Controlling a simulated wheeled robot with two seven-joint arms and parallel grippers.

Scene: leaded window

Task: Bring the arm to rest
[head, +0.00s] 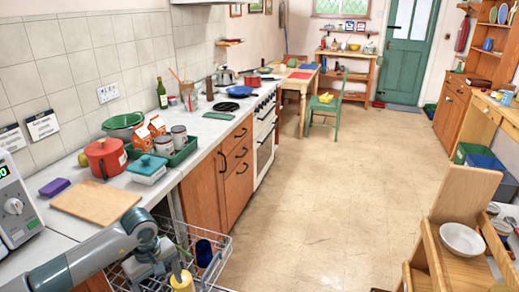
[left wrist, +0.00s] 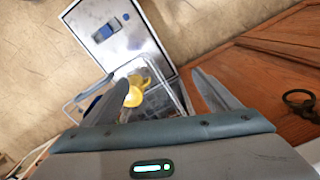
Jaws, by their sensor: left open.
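My left arm comes in at the lower left of the head view. Its gripper (head: 160,268) hangs over the wire dishwasher rack (head: 222,262). In the left wrist view the gripper (left wrist: 151,78) has its two fingers wide apart, with nothing held between them. A yellow mug (left wrist: 134,96) shows beyond the fingers, in the rack and apart from them. The mug is also at the bottom of the head view (head: 182,283), partly cut off. My right gripper is not in view.
A dark blue cup (head: 204,253) stands in the rack. The open dishwasher door (left wrist: 140,45) shows in the wrist view. The counter beside the arm holds a cutting board (head: 95,202), red pot (head: 105,157) and microwave (head: 14,205). The floor (head: 310,190) is clear; a wooden shelf unit stands right.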

